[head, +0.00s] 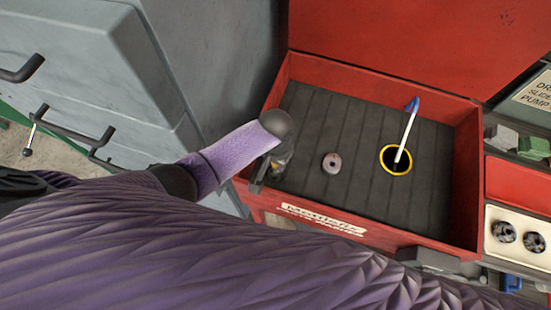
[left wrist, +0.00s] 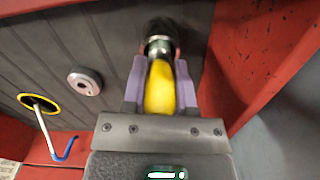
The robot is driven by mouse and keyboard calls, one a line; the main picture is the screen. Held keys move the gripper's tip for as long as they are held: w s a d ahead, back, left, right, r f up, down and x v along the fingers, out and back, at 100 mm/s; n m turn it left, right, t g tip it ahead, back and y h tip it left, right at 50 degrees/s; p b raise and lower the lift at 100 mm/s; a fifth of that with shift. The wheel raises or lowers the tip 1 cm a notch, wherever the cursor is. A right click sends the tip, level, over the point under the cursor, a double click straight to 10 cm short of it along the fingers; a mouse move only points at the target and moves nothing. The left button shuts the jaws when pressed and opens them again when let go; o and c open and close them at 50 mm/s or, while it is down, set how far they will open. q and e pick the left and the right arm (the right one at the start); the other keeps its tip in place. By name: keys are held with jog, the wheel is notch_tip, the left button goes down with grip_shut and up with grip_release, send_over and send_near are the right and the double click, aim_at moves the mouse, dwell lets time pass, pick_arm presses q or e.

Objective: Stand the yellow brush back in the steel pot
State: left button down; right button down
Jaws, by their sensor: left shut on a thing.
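My left gripper (head: 268,174) is at the left end of the red tray. In the left wrist view the left gripper (left wrist: 159,92) is shut on the yellow brush (left wrist: 160,90), by its yellow part. A shiny metal band (left wrist: 159,45) and a dark round end lie beyond the fingers. A reddish edge shows beside the band; I cannot tell whether the brush touches anything there. I cannot make out a plainly steel pot. My right gripper is not in view.
The red tray (head: 474,180) has raised walls and a dark ribbed mat (head: 325,110). A small pinkish-grey ring (head: 331,163) lies between my gripper and the yellow-rimmed pot. A grey cabinet (head: 95,60) stands at left. Sockets (head: 520,236) are at right.

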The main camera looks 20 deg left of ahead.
pick_arm(q)
jog(key=shift+f+b, duration=0.3)
jog(key=shift+f, duration=0.2)
